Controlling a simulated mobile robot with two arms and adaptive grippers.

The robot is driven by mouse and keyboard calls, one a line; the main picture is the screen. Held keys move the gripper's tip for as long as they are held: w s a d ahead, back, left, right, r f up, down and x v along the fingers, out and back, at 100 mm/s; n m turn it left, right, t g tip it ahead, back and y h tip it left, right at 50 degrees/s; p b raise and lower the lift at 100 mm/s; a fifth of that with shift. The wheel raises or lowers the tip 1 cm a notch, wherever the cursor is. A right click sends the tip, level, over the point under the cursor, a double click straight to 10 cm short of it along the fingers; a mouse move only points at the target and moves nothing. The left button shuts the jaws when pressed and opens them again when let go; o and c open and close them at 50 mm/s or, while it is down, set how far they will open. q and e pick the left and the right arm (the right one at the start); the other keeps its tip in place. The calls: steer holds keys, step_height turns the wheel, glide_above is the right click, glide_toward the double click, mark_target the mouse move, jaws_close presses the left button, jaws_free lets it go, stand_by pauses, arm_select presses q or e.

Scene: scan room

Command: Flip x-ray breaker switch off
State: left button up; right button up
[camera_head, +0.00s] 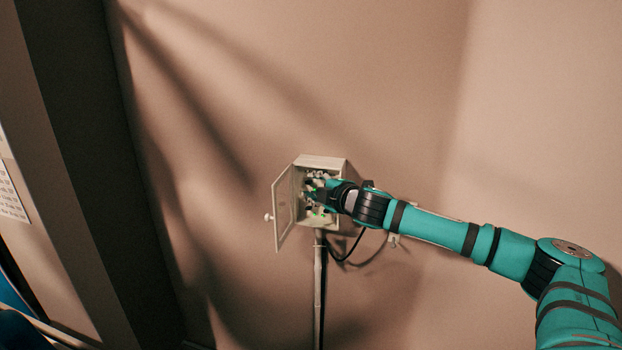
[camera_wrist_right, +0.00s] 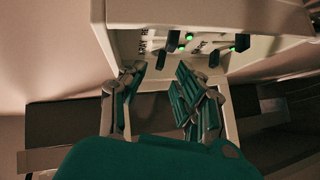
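The breaker box (camera_head: 322,162) is a pale box on the wall with its door (camera_head: 284,208) swung open to the left. My right gripper (camera_head: 314,190) reaches into the box's opening from the right and hides part of the inside. In the right wrist view, several black switches (camera_wrist_right: 173,41) sit in a row in the box, with green lights beside some of them. The right gripper's fingers (camera_wrist_right: 159,75) are apart, with nothing seen between them, just short of the switches. My left gripper is not in view.
A conduit (camera_head: 318,280) runs down the wall below the box, with a black cable (camera_head: 345,258) looping beside it. The wall around the box is bare. A dark upright panel (camera_head: 85,150) and a printed sheet (camera_head: 10,190) are at the left.

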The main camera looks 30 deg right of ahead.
mark_target(309, 182)
steer(key=shift+x, duration=1.05)
